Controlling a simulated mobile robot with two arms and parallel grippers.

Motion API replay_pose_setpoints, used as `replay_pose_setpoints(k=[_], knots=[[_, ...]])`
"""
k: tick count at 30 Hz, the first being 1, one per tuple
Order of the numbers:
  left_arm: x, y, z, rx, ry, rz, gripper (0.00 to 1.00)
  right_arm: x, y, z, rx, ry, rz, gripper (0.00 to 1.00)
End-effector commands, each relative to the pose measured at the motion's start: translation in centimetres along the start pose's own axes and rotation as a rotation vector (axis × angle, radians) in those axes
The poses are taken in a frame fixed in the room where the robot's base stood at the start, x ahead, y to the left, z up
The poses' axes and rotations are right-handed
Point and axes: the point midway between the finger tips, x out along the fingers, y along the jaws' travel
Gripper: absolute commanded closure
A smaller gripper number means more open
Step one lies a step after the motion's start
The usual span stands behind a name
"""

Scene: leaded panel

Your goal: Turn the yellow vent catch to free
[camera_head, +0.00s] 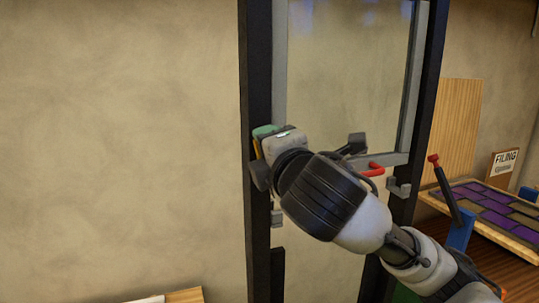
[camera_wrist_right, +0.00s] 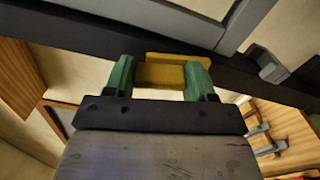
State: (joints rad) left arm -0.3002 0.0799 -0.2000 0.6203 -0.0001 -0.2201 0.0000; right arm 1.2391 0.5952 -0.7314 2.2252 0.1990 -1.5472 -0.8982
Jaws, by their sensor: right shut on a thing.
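The yellow vent catch (camera_wrist_right: 163,73) sits on the dark frame post in the right wrist view. It lies between the green fingertips of my right gripper (camera_wrist_right: 160,80), which is shut on it. In the head view only a thin yellow strip of the catch (camera_head: 256,149) shows, beside my right gripper (camera_head: 264,142) at the left dark post (camera_head: 257,82). The gripper and wrist hide most of the catch there. My left gripper is in neither view.
A grey-framed glass pane (camera_head: 345,70) stands between the dark posts, with a red handle (camera_head: 372,168) at its lower edge. At right, a bench carries a purple and brown leaded panel (camera_head: 497,214), near a red-knobbed lever (camera_head: 443,188) and a FILING sign (camera_head: 503,163). Bare wall (camera_head: 120,130) fills the left.

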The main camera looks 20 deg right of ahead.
Motion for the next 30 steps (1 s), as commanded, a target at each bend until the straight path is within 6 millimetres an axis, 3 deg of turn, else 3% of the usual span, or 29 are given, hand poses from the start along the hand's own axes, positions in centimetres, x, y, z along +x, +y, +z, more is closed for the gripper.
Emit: replay_pose_setpoints(k=[12, 30], knots=[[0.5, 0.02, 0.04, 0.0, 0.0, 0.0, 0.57, 0.01, -0.19, -0.05, 0.205, 0.0, -0.002, 0.68], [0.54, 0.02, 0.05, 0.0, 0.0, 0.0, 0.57, 0.02, -0.23, -0.06, 0.239, 0.0, -0.003, 0.68]])
